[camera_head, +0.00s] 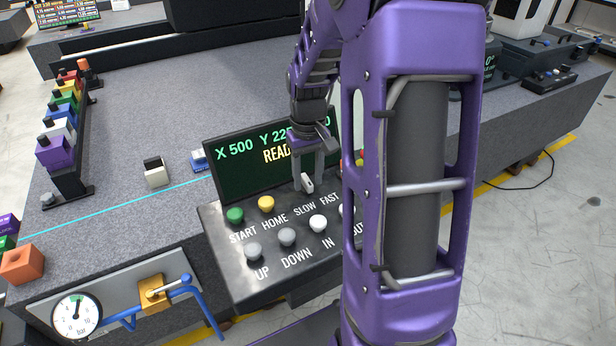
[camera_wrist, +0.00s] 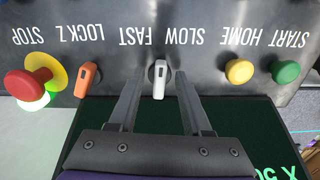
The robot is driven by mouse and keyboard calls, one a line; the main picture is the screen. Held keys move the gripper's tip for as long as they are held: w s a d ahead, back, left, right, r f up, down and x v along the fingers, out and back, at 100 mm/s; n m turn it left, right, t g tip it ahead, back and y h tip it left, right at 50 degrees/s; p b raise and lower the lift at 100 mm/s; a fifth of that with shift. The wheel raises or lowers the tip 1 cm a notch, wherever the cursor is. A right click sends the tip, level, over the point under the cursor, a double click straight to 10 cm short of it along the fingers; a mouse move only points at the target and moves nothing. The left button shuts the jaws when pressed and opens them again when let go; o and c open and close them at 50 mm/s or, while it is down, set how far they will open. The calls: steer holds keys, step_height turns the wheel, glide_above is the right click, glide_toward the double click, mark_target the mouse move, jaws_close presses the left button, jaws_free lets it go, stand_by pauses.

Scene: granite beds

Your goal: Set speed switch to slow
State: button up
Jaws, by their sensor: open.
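The speed switch is a small white lever (camera_wrist: 159,82) on the dark control panel (camera_wrist: 205,85), between the words FAST and SLOW. In the wrist view its lever stands nearly straight along the picture's vertical, and I cannot tell its setting from this. It also shows in the head view, just above the SLOW label (camera_head: 305,209). My gripper (camera_wrist: 156,76) is open, with one finger on each side of the lever and small gaps showing. In the head view my gripper (camera_head: 308,182) reaches down in front of the screen; whether it touches the panel is unclear.
An orange LOCK Z lever (camera_wrist: 87,80) and a red STOP button (camera_wrist: 28,80) are left in the wrist view; yellow HOME (camera_wrist: 240,71) and green START (camera_wrist: 286,72) buttons are right. The screen (camera_head: 235,172) stands behind. My arm hides the panel's right part in the head view.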

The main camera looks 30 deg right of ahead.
mark_target(306, 182)
jaws_close()
stand_by(0.3)
steer(key=m+p, duration=0.1)
steer(key=m, duration=0.2)
steer(key=shift+a+r, duration=0.15)
steer(key=shift+m, duration=1.1)
jaws_free()
step_height(306, 182, up, 17)
steer(key=p, duration=0.3)
